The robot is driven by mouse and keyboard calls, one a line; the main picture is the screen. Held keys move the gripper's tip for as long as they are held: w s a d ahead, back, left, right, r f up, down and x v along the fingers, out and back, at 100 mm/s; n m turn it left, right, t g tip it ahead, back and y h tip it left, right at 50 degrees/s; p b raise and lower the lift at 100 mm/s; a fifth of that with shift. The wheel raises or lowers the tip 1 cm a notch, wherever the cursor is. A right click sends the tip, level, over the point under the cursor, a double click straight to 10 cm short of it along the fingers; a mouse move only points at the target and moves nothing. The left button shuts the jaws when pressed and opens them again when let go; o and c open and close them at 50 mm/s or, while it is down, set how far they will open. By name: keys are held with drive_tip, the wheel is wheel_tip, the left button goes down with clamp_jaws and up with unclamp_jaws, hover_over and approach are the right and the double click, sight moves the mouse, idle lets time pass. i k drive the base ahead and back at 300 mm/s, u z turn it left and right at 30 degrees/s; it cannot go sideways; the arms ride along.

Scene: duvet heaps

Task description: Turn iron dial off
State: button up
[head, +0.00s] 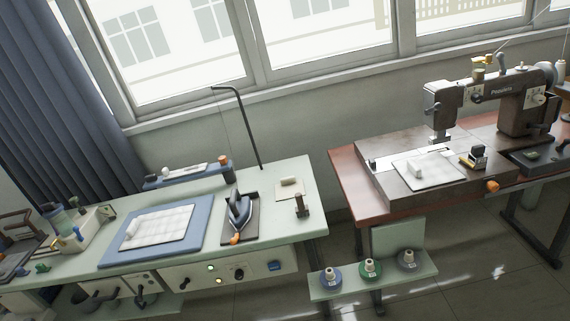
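An iron (239,209) with a dark blue body stands on a dark rest (253,226) on the pale green table. On the white front panel (255,266) below it is a small black round dial (239,274). Its pointer setting is too small to read. Greenish lights (211,268) glow to its left, and a blue switch (274,266) sits to its right. An orange knob-like part (235,238) is at the near end of the iron. No label shows which control is the iron's dial. My gripper is not in view.
A blue pad (196,242) with white cloth lies left of the iron. A thin black pole (251,132) rises behind it. A sewing machine (518,108) stands on a brown table at right. A low shelf (326,292) with thread spools juts out at front. Floor shows between the tables.

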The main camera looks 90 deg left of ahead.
sight(240, 273)
drive_tip(key=u, duration=0.1)
drive_tip(key=k, duration=0.75)
drive_tip(key=u, duration=2.6)
